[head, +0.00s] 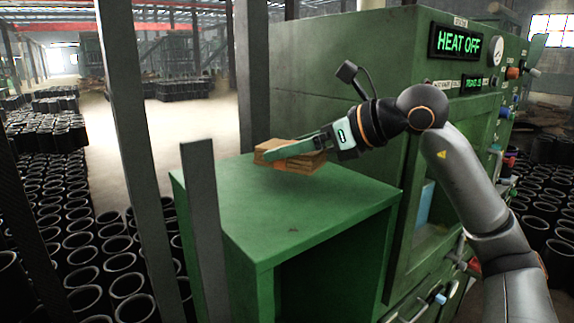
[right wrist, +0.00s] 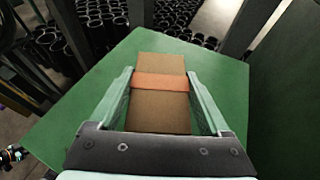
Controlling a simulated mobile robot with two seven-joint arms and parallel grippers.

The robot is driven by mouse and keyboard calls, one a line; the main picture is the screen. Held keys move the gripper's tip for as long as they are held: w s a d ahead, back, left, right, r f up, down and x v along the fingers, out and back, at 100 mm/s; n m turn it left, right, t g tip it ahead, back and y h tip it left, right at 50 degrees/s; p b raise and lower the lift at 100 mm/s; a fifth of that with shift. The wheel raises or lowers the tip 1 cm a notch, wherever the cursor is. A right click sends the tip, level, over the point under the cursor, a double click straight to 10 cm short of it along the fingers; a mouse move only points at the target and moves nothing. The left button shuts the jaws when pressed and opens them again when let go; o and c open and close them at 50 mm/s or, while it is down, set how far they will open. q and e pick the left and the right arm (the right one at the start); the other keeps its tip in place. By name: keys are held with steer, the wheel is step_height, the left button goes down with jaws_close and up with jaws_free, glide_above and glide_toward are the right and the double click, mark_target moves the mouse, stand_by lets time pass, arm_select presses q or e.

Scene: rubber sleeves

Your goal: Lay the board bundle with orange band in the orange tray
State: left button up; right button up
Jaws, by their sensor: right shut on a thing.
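The board bundle (head: 312,161) is a brown stack at the far edge of the green cabinet top. In the right wrist view the bundle (right wrist: 160,116) shows its orange band (right wrist: 160,81) across it. My right gripper (head: 284,150) is shut on the bundle, with one finger along each long side; it also shows in the right wrist view (right wrist: 161,78). I cannot tell whether the bundle touches the top or hangs just above it. I see no orange tray in either view. My left gripper is not in view.
The green cabinet top (head: 290,210) is otherwise clear. A large green machine (head: 340,60) with a "HEAT OFF" display (head: 459,43) stands right behind it. Grey posts (head: 203,220) rise at the left. Many black rubber sleeves (head: 125,285) cover the floor.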

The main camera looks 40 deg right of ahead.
mark_target(287, 186)
steer(key=shift+w+a+f, duration=0.1)
steer(key=shift+w+f, duration=0.15)
steer(key=shift+f, duration=0.05)
steer(key=f, duration=0.2)
steer(key=shift+w+f, duration=0.25)
steer(key=shift+f, duration=0.45)
steer(key=shift+b, duration=0.3)
steer(key=shift+f, duration=0.2)
steer(key=o, duration=1.3)
